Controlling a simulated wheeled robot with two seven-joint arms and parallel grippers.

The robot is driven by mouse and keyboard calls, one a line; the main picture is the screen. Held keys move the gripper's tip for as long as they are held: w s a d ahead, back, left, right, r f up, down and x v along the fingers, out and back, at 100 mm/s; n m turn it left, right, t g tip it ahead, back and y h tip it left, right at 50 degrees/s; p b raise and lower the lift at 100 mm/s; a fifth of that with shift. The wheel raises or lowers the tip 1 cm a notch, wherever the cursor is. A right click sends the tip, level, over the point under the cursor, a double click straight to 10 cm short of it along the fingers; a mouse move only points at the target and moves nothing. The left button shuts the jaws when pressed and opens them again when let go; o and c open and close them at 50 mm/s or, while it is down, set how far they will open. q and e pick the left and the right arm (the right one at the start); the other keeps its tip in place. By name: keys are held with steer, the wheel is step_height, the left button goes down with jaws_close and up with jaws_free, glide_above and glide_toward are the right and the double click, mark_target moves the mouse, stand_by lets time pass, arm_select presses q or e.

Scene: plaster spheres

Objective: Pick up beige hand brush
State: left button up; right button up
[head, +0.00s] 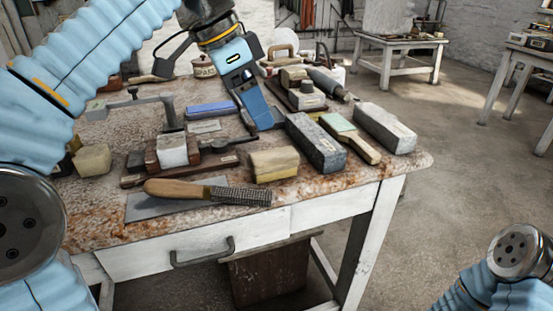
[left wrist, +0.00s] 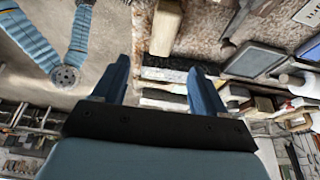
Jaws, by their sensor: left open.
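The beige hand brush (head: 352,139) lies on the worktable between a dark grey block and a pale grey block, with its wooden handle towards the table's front right and a pale green patch on its top. My left gripper (head: 262,122) is open, pointing down above the table, left of the brush and behind the dark grey block. In the left wrist view the open fingers (left wrist: 159,70) stand apart over the blocks, nothing held between them. The brush is hard to make out there. My right gripper is not in view; only parts of my right arm show.
The dark grey block (head: 316,142) and pale grey block (head: 385,128) flank the brush closely. A yellowish block (head: 274,164) and a wooden-handled rasp (head: 205,192) lie nearer the front of the table (head: 310,187). Several tools crowd the back and left. The front right corner is clear.

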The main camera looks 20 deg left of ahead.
mark_target(273, 154)
arm_select(q)
steer(key=b+x, duration=0.1)
steer(key=x, duration=0.6)
steer(key=shift+b, duration=0.35)
steer(key=x, duration=0.3)
steer(key=a+b+x, duration=0.1)
steer(key=x, duration=0.1)
steer(key=shift+f, duration=0.15)
steer(key=c, duration=1.1)
